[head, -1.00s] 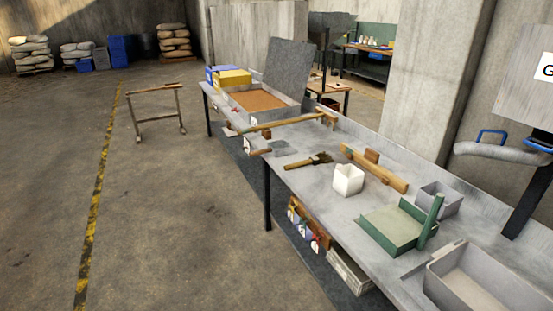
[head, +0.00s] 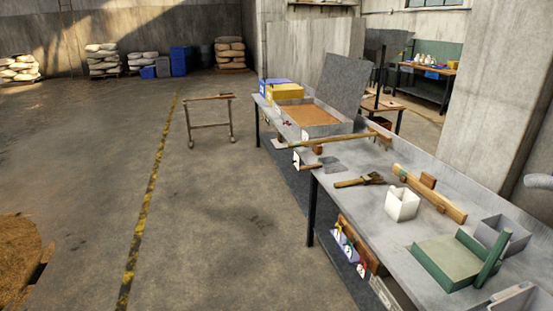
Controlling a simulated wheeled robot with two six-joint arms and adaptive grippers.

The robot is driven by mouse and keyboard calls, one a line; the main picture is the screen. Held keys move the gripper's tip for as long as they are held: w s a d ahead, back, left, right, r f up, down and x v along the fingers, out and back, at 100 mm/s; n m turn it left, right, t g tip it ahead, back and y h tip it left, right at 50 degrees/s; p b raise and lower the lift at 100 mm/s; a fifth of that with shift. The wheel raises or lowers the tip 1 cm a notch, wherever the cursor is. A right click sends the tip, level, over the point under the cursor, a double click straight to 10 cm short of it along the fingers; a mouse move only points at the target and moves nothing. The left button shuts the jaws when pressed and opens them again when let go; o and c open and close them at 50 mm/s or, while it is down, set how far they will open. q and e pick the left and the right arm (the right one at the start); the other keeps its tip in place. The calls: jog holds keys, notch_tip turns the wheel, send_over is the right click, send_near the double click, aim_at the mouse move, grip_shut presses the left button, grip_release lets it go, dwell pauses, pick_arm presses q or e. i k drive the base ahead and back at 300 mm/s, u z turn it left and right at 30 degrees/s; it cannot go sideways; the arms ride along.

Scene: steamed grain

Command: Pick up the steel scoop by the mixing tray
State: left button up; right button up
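A flat grey piece with a brown handle (head: 333,163) lies near the front edge of the long workbench; it may be the steel scoop, but it is too small to be sure. A wooden-handled tool with a dark brush-like end (head: 358,181) lies just nearer on the bench. A shallow grey tray (head: 345,128) with a brown, grain-like fill stands farther along the bench. A green tray (head: 440,274) stands at the near end. I cannot tell which is the mixing tray. Neither of my grippers is in view.
The long grey workbench (head: 385,230) runs along the right, with a white container (head: 402,204) and wooden bars on it. A small wheeled stand (head: 209,121) is on the open floor left of it. A brown pile (head: 18,255) is at the left edge.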

aim_at(329, 165)
jog(key=u, duration=0.25)
jog(key=i, duration=2.4)
jog(key=z, duration=1.55)
jog(key=i, duration=0.75)
jog(key=z, duration=0.7)
